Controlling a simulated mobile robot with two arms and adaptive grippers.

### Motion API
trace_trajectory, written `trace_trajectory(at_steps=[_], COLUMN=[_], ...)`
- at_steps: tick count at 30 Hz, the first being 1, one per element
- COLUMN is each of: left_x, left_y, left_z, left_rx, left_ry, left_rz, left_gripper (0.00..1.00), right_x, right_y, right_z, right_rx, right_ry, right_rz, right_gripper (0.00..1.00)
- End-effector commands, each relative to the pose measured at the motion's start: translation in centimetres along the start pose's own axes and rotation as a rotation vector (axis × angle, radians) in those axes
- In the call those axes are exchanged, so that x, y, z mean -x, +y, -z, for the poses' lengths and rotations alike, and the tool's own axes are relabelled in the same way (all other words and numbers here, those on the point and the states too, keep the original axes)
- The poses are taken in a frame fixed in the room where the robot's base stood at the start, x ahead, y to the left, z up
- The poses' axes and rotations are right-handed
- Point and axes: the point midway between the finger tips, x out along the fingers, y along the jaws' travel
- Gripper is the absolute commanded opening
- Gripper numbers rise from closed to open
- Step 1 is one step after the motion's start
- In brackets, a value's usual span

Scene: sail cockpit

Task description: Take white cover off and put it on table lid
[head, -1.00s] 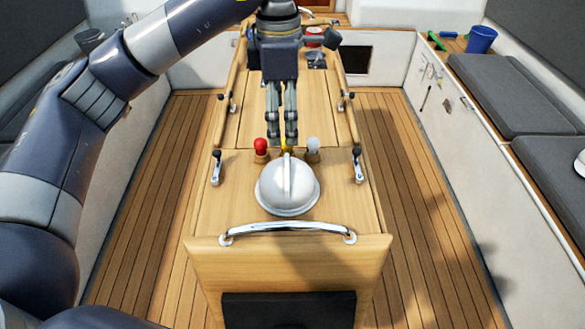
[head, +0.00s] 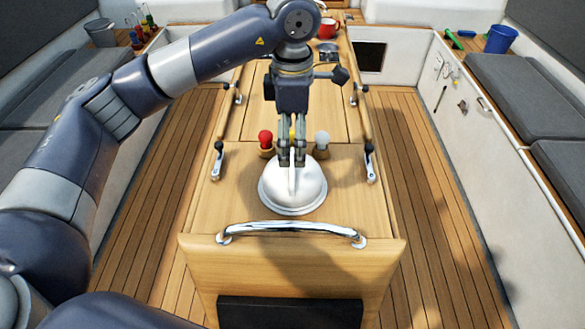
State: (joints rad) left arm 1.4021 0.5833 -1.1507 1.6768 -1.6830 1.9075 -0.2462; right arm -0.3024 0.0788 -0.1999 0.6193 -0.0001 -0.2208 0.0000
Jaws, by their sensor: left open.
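The white cover (head: 292,193) is a round dome with a raised ridge handle. It sits on the near part of the wooden table lid (head: 230,180). My left gripper (head: 291,163) points down over the far end of the cover's ridge, its fingers open. I cannot tell whether the fingertips touch the ridge. My right gripper is not in view.
A red-topped knob (head: 265,139) and a white-topped knob (head: 321,140) stand just behind the cover, with a yellow one partly hidden between them. A chrome rail (head: 290,229) crosses the table's near edge. Black-handled latches (head: 217,160) (head: 370,162) flank the lid. A red mug (head: 327,28) stands far back.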

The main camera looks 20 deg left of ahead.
Motion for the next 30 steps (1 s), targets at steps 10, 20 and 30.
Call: trace_trajectory(at_steps=[10,20,30], left_x=[-4.2,-5.1,-5.1], left_y=[0.0,0.1,0.1], left_z=[0.1,0.1,0.1], left_rx=[0.001,0.0,0.0], left_ry=[0.002,0.0,0.0], left_rz=[0.003,0.0,0.0], left_gripper=[0.85,0.85,0.26], right_x=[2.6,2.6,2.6], right_y=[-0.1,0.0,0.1], right_z=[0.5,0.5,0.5], right_rx=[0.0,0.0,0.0], right_ry=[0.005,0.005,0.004], right_rz=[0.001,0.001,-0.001], right_gripper=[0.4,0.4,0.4])
